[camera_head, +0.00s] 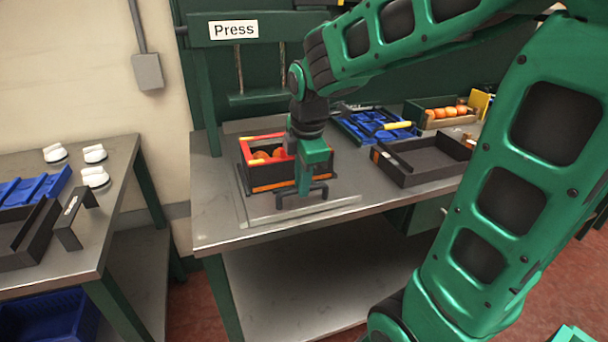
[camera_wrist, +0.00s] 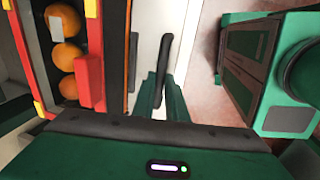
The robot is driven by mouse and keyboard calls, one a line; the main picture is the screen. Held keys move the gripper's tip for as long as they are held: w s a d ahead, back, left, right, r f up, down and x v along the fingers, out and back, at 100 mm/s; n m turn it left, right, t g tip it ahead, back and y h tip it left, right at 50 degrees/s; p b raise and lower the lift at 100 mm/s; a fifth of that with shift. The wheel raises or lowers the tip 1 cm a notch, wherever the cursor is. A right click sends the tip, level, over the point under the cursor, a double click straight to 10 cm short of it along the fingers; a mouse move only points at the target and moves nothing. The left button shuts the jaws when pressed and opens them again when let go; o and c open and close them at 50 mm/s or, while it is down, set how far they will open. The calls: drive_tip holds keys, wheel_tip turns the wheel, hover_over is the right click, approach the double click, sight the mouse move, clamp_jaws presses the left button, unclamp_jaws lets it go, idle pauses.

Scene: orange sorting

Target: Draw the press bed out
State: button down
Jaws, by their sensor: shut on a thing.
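The press bed (camera_head: 255,212) is a flat grey plate on the bench under the green press labelled "Press" (camera_head: 233,29). A black crate with a red and yellow rim (camera_head: 264,186) stands on it and holds oranges (camera_head: 262,155). A dark bar handle (camera_head: 281,201) stands at the bed's front edge. My gripper (camera_head: 304,188) points down at the front of the crate and is shut on this handle. In the wrist view the handle (camera_wrist: 164,55) lies between my fingers (camera_wrist: 165,88), beside the crate's rim (camera_wrist: 92,55). The fingers hide part of the handle.
On the bench to the right are a dark tray (camera_head: 425,168), a blue tray (camera_head: 365,128) and a crate of oranges (camera_head: 447,117). A separate metal table (camera_head: 118,185) stands at left with white knobs and trays. Open floor lies between the tables.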

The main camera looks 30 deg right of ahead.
drive_tip(key=shift+s, duration=0.55)
drive_tip(key=c, duration=1.8)
unclamp_jaws()
drive_tip(key=shift+s+a, duration=0.1)
drive_tip(key=shift+s, duration=0.1)
drive_tip(key=shift+o, duration=0.2)
drive_tip(key=shift+w, duration=0.1)
drive_tip(key=shift+r, duration=0.15)
drive_tip(key=shift+r, duration=0.3)
wheel_tip(320, 180, up, 10)
drive_tip(key=s, duration=0.2)
drive_tip(key=shift+a+f, duration=0.15)
drive_tip(key=shift+a, duration=0.05)
